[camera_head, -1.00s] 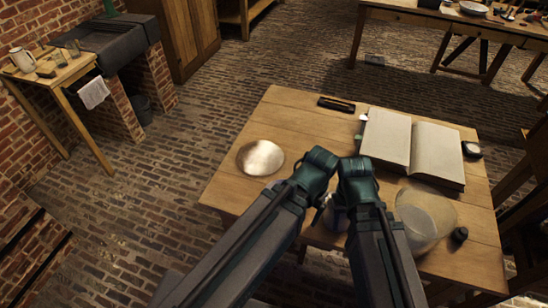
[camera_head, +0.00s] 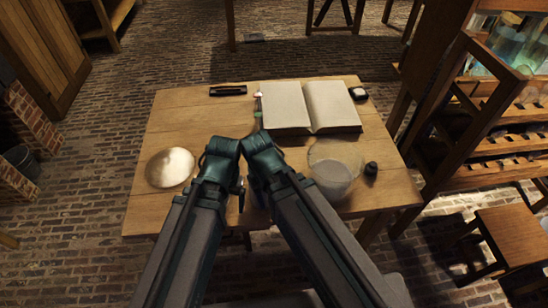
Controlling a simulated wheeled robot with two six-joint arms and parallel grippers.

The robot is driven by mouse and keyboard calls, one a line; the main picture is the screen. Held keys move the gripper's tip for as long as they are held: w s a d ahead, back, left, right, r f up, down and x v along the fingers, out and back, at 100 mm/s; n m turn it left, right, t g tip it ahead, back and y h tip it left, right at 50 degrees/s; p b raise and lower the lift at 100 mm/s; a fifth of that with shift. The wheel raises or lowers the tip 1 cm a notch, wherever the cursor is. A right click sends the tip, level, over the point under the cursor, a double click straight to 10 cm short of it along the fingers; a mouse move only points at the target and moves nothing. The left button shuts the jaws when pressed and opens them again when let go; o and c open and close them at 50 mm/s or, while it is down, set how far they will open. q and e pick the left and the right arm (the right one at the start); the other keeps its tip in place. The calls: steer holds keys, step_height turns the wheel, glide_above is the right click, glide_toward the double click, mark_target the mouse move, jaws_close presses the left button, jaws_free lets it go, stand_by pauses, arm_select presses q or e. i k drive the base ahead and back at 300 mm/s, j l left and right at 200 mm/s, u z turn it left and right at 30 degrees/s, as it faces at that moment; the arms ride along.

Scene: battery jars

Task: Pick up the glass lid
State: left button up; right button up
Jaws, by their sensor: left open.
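A clear glass vessel (camera_head: 332,180) stands at the right front of the wooden table. A pale, see-through round shape (camera_head: 340,151) shows at its back edge; I cannot tell whether this is the glass lid or part of the vessel. A shiny round disc (camera_head: 170,167) lies flat at the table's left. My left gripper (camera_head: 238,188) is small and mostly hidden by my arm links, near the table's front edge, between disc and vessel. It is open, and I see nothing held. My right gripper is hidden behind my right arm.
An open book (camera_head: 310,106) lies at the back of the table (camera_head: 190,120). A dark case (camera_head: 228,90) lies behind, left of the book. A small black object (camera_head: 371,169) is right of the vessel. A wooden rack (camera_head: 500,150) and stool (camera_head: 515,235) stand at the right.

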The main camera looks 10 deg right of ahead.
mark_target(170, 167)
steer(key=i+j+u, duration=0.35)
steer(key=i+u, duration=0.35)
steer(key=i, duration=0.2)
